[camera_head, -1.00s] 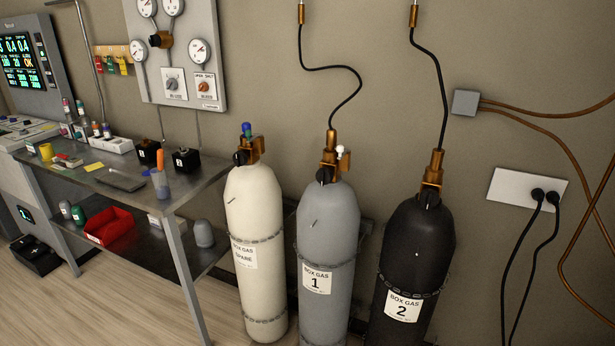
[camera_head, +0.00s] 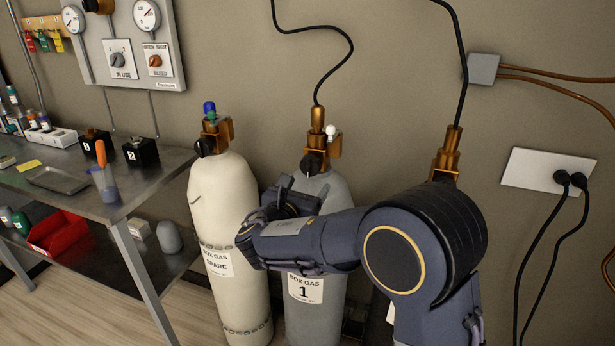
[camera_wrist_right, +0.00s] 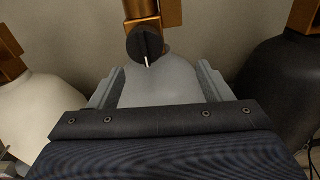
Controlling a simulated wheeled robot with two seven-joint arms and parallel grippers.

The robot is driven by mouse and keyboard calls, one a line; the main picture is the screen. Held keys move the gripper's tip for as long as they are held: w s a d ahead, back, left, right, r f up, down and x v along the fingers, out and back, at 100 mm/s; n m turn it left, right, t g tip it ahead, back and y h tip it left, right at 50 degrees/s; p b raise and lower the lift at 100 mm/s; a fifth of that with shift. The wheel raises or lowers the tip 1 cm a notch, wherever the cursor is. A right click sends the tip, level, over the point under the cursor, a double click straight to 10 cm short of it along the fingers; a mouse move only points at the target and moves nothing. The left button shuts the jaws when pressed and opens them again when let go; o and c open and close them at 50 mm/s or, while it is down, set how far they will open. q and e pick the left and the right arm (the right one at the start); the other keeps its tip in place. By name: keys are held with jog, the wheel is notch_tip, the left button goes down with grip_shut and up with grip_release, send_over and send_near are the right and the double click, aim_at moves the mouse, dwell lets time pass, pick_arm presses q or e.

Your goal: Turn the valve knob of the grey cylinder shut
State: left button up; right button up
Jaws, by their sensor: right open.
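The grey cylinder (camera_head: 335,190), labelled BOX GAS 1, stands upright against the wall between a white and a black cylinder. Its black valve knob (camera_head: 313,163) sits at the front of the brass valve on top. In the right wrist view the knob (camera_wrist_right: 145,46) is a round dark disc with a white pointer line running downward, slightly slanted. My right gripper (camera_head: 284,187) is in front of the grey cylinder's shoulder, below the knob. In the right wrist view its two fingers (camera_wrist_right: 160,86) are spread apart, with the knob ahead of them and nothing between them. My left gripper is not in view.
The white SPARE cylinder (camera_head: 219,200) stands close on the left. The black cylinder's brass valve (camera_head: 447,155) shows behind my arm; its body (camera_wrist_right: 275,85) is at right in the wrist view. A black hose (camera_head: 345,45) rises from the grey cylinder. A metal table (camera_head: 105,208) is at left.

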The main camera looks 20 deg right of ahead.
aim_at(308, 169)
jog(key=shift+n+t, duration=0.5)
jog(key=x, duration=0.2)
jog(key=a+x, duration=0.1)
jog(key=x, duration=0.2)
jog(key=w+p+x, duration=0.1)
jog(key=x, duration=0.1)
jog(key=shift+w+a+r, duration=0.1)
jog(key=shift+w, duration=0.1)
